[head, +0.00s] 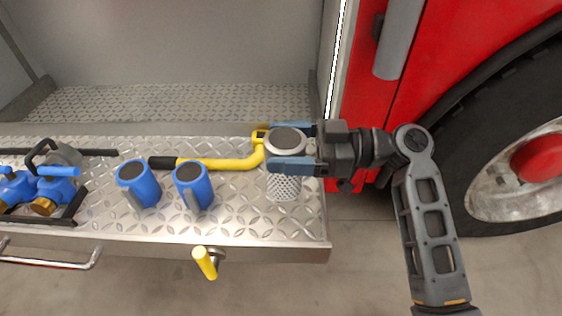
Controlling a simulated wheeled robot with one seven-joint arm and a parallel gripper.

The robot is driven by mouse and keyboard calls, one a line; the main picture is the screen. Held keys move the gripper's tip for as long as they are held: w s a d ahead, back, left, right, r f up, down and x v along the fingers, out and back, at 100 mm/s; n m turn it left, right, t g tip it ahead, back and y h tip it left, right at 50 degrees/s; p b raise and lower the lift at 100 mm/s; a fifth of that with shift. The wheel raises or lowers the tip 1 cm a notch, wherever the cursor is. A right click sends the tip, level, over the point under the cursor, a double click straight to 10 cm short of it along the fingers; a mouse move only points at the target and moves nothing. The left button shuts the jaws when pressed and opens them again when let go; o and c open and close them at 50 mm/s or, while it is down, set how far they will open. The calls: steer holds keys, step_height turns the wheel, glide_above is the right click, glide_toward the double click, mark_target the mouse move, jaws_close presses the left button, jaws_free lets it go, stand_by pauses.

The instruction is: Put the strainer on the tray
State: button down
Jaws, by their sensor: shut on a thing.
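The strainer (284,187) is a silvery perforated cylinder with a dark round top, upright at the right end of the bumper. My gripper (280,142) comes from the right, with its blue-grey fingers on either side of the strainer's upper part, shut on it. Whether the strainer's base touches the plate below is hard to tell. A dark-edged tray (73,208) lies at the far left, cut by the picture edge. Blue fittings with brass ends (55,190) and a grey piece with a dark handle (62,155) are on or beside it.
Two blue cylinders (138,184) (193,186) stand on the tread plate (240,220) between tray and strainer. A yellow bar with a black grip (220,164) lies behind them, its bent end close to the strainer. A yellow-handled valve (204,262) projects at the front. The red truck body (350,120) is right.

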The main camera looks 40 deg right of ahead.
steer(key=shift+w+a+f, duration=0.15)
steer(key=shift+w+f, duration=0.2)
steer(key=shift+w, duration=0.05)
steer(key=shift+f, duration=1.85)
steer(key=shift+f+b, duration=0.2)
steer(key=shift+b, duration=0.3)
jaws_free()
steer(key=shift+r, duration=0.2)
steer(key=v, duration=1.2)
